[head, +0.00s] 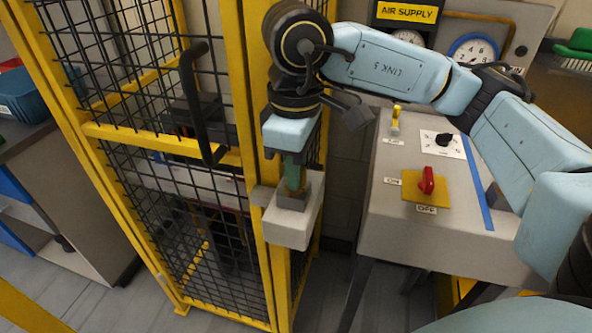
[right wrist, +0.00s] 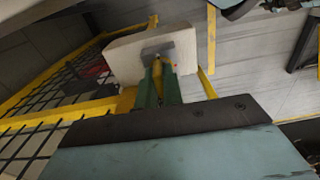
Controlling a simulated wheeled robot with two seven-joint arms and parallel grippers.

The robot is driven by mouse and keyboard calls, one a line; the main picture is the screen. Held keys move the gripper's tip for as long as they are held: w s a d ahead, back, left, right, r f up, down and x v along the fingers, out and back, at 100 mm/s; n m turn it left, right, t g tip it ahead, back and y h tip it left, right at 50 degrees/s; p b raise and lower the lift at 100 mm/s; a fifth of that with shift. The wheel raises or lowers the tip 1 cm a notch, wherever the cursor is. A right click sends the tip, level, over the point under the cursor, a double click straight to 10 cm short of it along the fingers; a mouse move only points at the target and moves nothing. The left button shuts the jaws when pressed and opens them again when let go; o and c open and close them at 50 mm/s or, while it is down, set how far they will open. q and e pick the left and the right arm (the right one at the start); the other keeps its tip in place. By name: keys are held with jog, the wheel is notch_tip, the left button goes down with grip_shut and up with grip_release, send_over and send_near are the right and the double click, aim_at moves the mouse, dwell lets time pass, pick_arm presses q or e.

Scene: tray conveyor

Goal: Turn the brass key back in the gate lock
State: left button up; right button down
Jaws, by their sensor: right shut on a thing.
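The gate lock is a pale grey box (head: 290,228) on the yellow gate post in the head view. It also shows at the top of the right wrist view (right wrist: 124,57), with a darker grey plate on its face. My right gripper (head: 293,184) comes down on the lock from above, its green fingers at the plate. In the right wrist view its fingers (right wrist: 158,86) are shut on the brass key (right wrist: 157,71), which shows as a yellow strip between them at the plate. The fingers hide most of the key, so its exact angle is unclear. My left gripper is not in view.
The yellow-framed mesh gate (head: 190,150) with a black handle (head: 196,105) stands left of the lock. To the right is a grey control panel (head: 400,215) with a red switch (head: 427,181) and a black knob (head: 444,139). My right arm passes above this panel.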

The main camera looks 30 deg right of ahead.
jog(key=shift+d+f, duration=0.25)
jog(key=shift+d, duration=0.05)
